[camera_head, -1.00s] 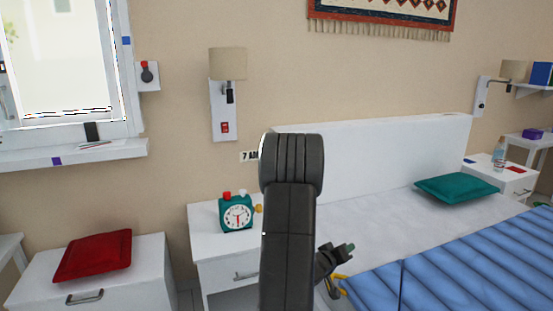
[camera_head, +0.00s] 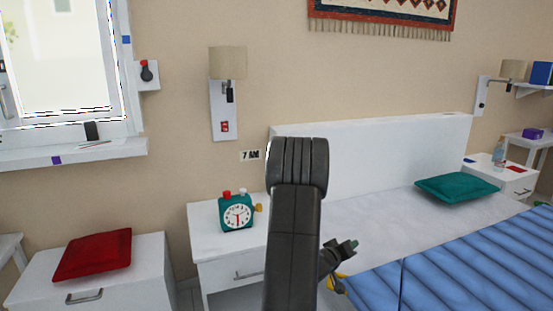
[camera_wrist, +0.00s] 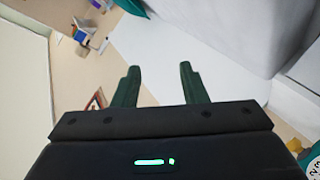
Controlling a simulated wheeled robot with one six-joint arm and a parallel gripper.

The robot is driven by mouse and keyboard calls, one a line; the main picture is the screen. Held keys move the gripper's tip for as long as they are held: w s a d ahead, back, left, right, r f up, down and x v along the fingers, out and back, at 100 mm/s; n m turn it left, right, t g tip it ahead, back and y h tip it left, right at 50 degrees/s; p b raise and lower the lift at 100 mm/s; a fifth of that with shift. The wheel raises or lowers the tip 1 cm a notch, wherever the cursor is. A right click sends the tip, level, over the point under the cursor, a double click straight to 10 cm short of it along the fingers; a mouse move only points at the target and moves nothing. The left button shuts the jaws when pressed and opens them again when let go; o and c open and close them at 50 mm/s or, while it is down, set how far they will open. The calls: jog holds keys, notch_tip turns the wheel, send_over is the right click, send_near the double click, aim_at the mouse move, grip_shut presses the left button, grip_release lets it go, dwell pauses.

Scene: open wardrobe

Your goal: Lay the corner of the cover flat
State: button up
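The blue quilted cover (camera_head: 440,265) lies over the bed at the lower right of the head view. A small yellow piece (camera_head: 340,281) shows at its left edge, partly hidden behind my arm and gripper. I cannot tell if it is the cover's corner. My gripper (camera_head: 350,246) is just above this edge, partly hidden by my arm. In the wrist view my gripper (camera_wrist: 158,72) has two green fingers standing apart with nothing between them. I cannot make out the blue cover in the wrist view.
A white nightstand (camera_head: 217,246) with a green alarm clock (camera_head: 237,213) stands left of the bed. A teal pillow (camera_head: 456,188) lies near the headboard (camera_head: 400,150). A red cushion (camera_head: 92,254) is on the left cabinet. The white sheet between pillow and cover is clear.

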notch_tip(320, 180, down, 2)
jog(key=w+d+b, duration=0.1)
jog(key=w, duration=0.1)
jog(key=n+h+b, duration=0.1)
jog(key=n+b, duration=0.1)
jog(key=b, duration=0.5)
send_over(330, 279)
jog(key=f, duration=0.8)
jog(key=shift+d+f, duration=0.1)
jog(key=shift+d, duration=0.2)
jog(key=shift+w+a+f+n+h+b, duration=0.1)
jog(key=shift+a+f+n+h+b, duration=0.1)
jog(key=shift+f+n+b, duration=0.25)
jog(key=shift+a+f+n+h+b, duration=0.1)
jog(key=shift+f+n+h+b, duration=0.15)
jog(key=shift+f+b, duration=0.25)
